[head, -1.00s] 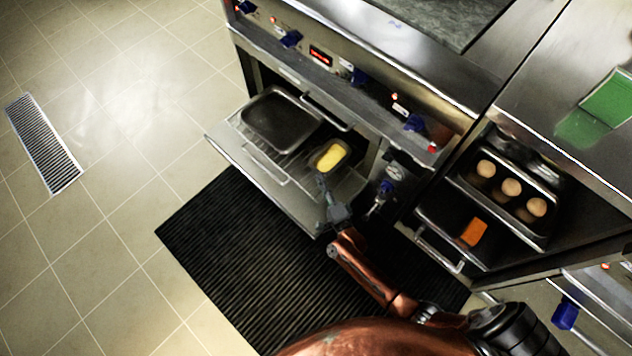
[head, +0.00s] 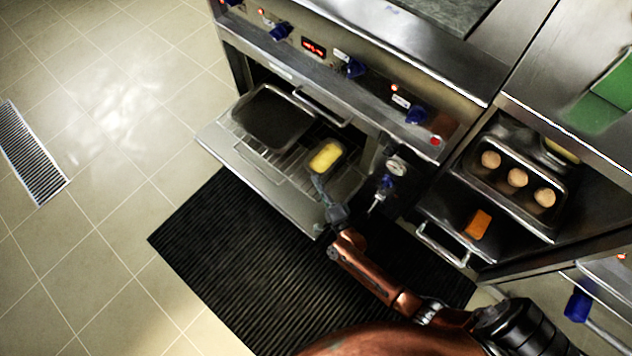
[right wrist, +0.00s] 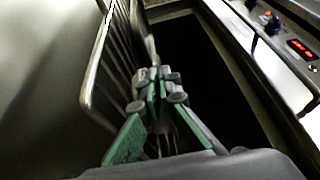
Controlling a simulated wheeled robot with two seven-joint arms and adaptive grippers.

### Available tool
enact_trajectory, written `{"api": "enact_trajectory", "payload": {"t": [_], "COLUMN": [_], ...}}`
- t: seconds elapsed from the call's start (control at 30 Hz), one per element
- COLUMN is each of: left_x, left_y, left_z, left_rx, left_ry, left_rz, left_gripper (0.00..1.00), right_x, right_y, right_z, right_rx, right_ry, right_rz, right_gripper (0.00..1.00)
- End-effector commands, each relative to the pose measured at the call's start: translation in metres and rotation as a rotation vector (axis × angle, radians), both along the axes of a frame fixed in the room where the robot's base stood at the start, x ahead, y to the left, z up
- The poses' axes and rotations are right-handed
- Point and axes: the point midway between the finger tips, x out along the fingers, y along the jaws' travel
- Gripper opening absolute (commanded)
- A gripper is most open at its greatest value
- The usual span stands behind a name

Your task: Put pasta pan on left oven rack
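The pasta pan (head: 326,155), a small dark pan with yellow contents, is over the right part of the pulled-out left oven rack (head: 294,163). I cannot tell whether it touches the rack. Its thin handle points toward the front, down to my right gripper (head: 321,188). In the right wrist view, the green-padded fingers of my right gripper (right wrist: 155,88) are close together around a thin grey bar, which looks like the handle (right wrist: 147,40). The pan's bowl is out of that view. My left gripper is not in view.
A large dark tray (head: 272,117) fills the rack's left part. The lowered oven door (head: 225,150) lies below. At right, another open oven holds a tray (head: 505,190) with three round items and an orange block (head: 478,223).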

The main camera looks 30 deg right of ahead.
Motion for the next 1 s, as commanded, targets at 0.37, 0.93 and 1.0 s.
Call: {"api": "enact_trajectory", "payload": {"t": [0.37, 0.93, 1.0], "left_x": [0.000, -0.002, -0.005], "left_y": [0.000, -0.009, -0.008], "left_z": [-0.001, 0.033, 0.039], "left_rx": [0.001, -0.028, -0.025], "left_ry": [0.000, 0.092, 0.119], "left_rz": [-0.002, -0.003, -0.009], "left_gripper": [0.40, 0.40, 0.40], "right_x": [0.000, -0.055, -0.070], "right_y": [0.000, 0.002, 0.003], "right_z": [-0.001, 0.004, 0.003], "right_rx": [0.000, -0.001, 0.000], "right_ry": [0.001, 0.000, 0.000], "right_rz": [0.000, -0.001, -0.001], "right_gripper": [0.22, 0.22, 0.22]}}
